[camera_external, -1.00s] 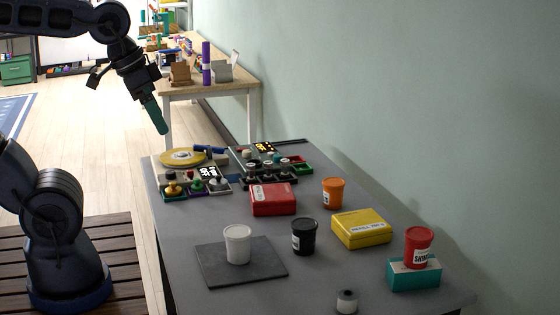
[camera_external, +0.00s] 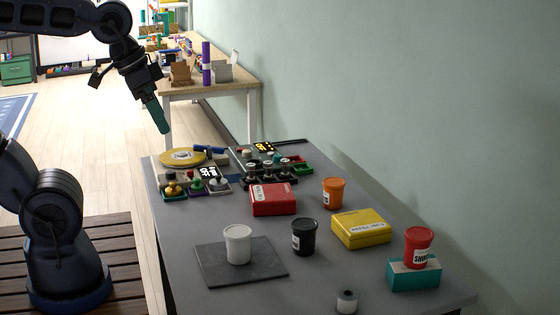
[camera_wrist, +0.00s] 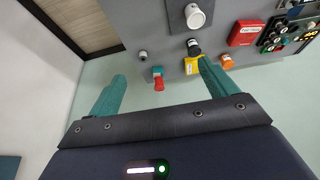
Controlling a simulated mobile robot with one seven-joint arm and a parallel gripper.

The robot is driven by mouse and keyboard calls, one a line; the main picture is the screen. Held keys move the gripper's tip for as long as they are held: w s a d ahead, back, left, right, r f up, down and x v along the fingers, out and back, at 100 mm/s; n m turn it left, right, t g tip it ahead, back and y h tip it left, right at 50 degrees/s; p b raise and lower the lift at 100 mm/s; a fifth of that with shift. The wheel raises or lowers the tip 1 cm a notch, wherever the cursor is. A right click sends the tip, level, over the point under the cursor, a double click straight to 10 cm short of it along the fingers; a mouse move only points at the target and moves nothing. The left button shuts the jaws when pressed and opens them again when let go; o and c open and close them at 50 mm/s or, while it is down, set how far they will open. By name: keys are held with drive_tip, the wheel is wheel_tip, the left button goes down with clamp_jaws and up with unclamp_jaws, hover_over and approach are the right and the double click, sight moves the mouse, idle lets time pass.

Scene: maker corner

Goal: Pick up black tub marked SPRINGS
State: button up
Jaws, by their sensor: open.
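The black tub (camera_external: 304,238) stands upright on the grey table, right of the white tub and left of the yellow box. Its pale label is too small to read. In the wrist view the black tub (camera_wrist: 193,43) shows above the yellow box, near my right finger. My gripper (camera_external: 163,130) is raised beyond the table's far left corner, well away from the tub. In the wrist view my gripper (camera_wrist: 162,71) has its two teal fingers spread wide, with nothing held between them.
A white tub (camera_external: 238,246) stands on a dark mat (camera_external: 213,275). Nearby are a yellow box (camera_external: 362,230), a red box (camera_external: 272,201), an orange tub (camera_external: 333,193), a small jar (camera_external: 347,302), and a red tub (camera_external: 418,248) on a teal block (camera_external: 400,279). Assorted parts crowd the far end.

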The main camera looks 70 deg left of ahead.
drive_tip(key=w+a+f+m+g, duration=0.1)
drive_tip(key=w+m, duration=0.1)
drive_tip(key=w, duration=0.4)
drive_tip(key=w+a+f+m, duration=0.1)
drive_tip(key=w+a+m, duration=0.1)
drive_tip(key=w, duration=0.4)
drive_tip(key=m+g, duration=0.4)
drive_tip(key=m, duration=0.5)
hover_over(305, 223)
drive_tip(key=s, duration=0.1)
drive_tip(key=f, duration=2.7)
drive_tip(key=shift+d, duration=0.25)
drive_tip(key=shift+w+a+f, duration=0.1)
drive_tip(key=shift+f, duration=3)
drive_tip(key=shift+w+a+f, duration=0.1)
drive_tip(key=shift+w+f, duration=0.1)
drive_tip(key=shift+f, duration=1.05)
drive_tip(key=shift+w+f, duration=0.15)
drive_tip(key=shift+f, duration=1.1)
drive_tip(key=shift+c, duration=0.5)
